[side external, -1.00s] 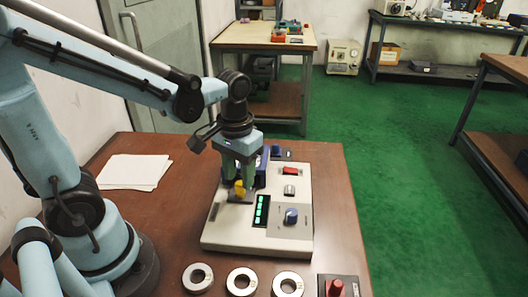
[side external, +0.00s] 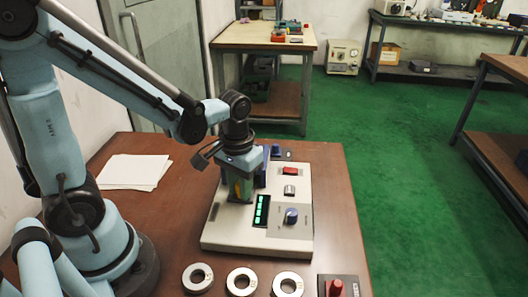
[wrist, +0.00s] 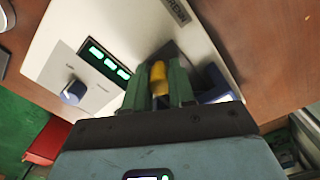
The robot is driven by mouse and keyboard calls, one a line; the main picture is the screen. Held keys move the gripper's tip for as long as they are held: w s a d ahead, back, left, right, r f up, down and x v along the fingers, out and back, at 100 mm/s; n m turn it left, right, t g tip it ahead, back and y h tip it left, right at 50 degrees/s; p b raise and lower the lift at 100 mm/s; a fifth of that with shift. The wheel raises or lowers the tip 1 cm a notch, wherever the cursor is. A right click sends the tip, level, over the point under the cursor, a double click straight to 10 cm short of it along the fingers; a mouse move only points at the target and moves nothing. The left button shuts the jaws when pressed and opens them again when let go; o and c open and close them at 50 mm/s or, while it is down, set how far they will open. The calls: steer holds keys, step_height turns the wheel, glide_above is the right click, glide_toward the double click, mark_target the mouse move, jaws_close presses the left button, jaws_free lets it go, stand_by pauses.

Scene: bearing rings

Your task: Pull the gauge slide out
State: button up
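The gauge slide's yellow knob (wrist: 158,76) stands on the cream gauge box (side external: 283,240), by a dark plate or slot. My gripper (side external: 238,194) is down at the box with its green fingers pointing down. In the wrist view the fingers (wrist: 159,88) stand on either side of the yellow knob, close to it. I cannot tell whether they press on it. In the side view only a narrow strip of yellow shows between the fingers. The rest of the slide is hidden by my gripper.
The box carries a green lit display (side external: 262,210), a blue dial (side external: 291,215), a red switch (side external: 290,171) and a blue block (wrist: 215,82) near the fingers. Metal rings (side external: 242,281) and a red-knobbed box (side external: 337,287) line the front; paper (side external: 135,171) lies left.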

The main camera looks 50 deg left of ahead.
steer(key=shift+s+d, duration=3.95)
steer(key=shift+d, duration=0.1)
steer(key=shift+s+d, duration=0.15)
steer(key=shift+s, duration=0.05)
steer(key=o, duration=0.7)
steer(key=shift+r, duration=0.1)
steer(key=shift+r, duration=3.4)
steer(key=shift+w, duration=0.1)
